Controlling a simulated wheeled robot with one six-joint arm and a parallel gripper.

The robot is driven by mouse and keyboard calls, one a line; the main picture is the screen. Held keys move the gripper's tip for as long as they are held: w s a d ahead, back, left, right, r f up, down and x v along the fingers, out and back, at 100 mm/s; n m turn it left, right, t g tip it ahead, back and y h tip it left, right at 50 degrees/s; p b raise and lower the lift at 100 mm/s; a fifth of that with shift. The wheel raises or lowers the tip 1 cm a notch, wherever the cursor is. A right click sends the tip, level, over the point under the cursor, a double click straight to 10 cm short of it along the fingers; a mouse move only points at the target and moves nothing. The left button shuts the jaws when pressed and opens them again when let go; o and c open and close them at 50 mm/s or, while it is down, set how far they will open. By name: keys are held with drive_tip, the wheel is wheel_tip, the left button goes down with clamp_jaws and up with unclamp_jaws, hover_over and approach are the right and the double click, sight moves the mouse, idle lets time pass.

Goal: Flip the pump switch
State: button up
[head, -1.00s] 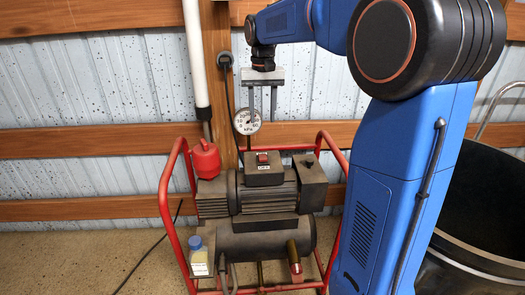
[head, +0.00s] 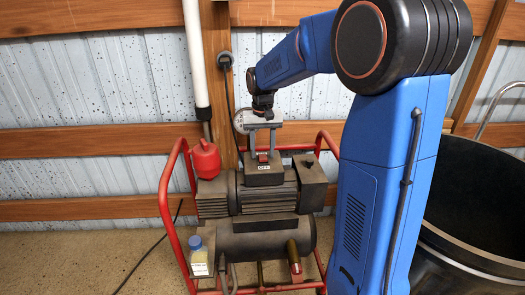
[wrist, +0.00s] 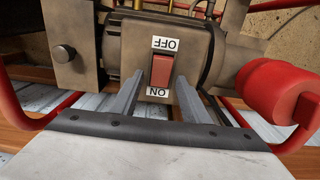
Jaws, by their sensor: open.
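The pump (head: 262,220) is a dark grey unit inside a red tube frame. Its switch box (head: 264,175) sits on top and carries a red rocker switch (wrist: 161,71). In the wrist view the rocker lies between an OFF label (wrist: 165,44) above and an ON label (wrist: 158,92) below, both upside down. I cannot tell which side of the rocker is pressed in. My gripper (head: 263,153) is open and points down over the box. Its two fingers (wrist: 159,82) stand either side of the rocker in the wrist view, with nothing between them. Contact cannot be told.
A red canister (head: 206,161) stands at the pump's left. The red frame (head: 167,205) surrounds the pump. A black drum (head: 475,200) stands at the right. A wooden-railed wall is behind.

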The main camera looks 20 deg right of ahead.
drive_tip(key=c, duration=1.1)
drive_tip(key=shift+o, duration=0.2)
drive_tip(key=shift+s+a+t+h, duration=0.15)
drive_tip(key=shift+s+t+h, duration=0.25)
drive_tip(key=shift+t, duration=0.8)
drive_tip(key=shift+s+r+t+h, duration=0.15)
drive_tip(key=shift+t+h, duration=0.25)
drive_tip(key=shift+t, duration=0.8)
drive_tip(key=o, duration=1.1)
drive_tip(key=shift+c, duration=0.2)
drive_tip(key=shift+s, duration=0.1)
drive_tip(key=v, duration=1.7)
drive_tip(key=shift+r, duration=0.15)
